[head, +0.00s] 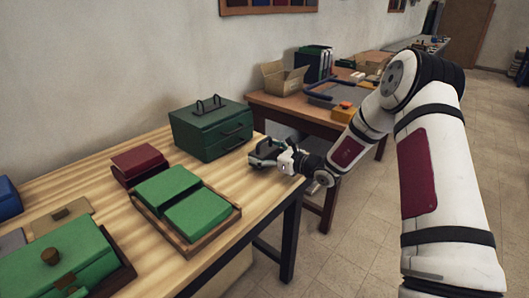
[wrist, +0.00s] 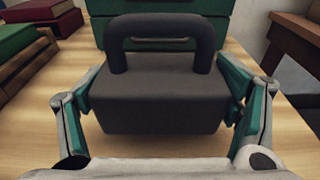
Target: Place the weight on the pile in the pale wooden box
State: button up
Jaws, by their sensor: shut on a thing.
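My gripper (head: 263,152) is at the right end of the table, shut on a dark grey weight. In the wrist view the weight (wrist: 155,92) is a block with a loop handle on top, between the two green-padded fingers. It looks upright; I cannot tell whether it touches the table. A shallow wooden box (head: 236,219) stands at the middle of the table, left of and nearer than my gripper. Two green piles (head: 167,188) (head: 198,214) lie side by side in it, with nothing on top.
A dark green drawer chest (head: 210,130) with a handle stands just behind my gripper. A dark red block (head: 138,162) is behind the box. Bare tabletop separates my gripper and the wooden box.

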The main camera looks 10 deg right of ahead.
jog(key=shift+w+f, duration=0.1)
jog(key=shift+f, duration=0.65)
jog(key=shift+f, duration=0.2)
jog(key=o, duration=1.9)
jog(key=shift+f, duration=0.15)
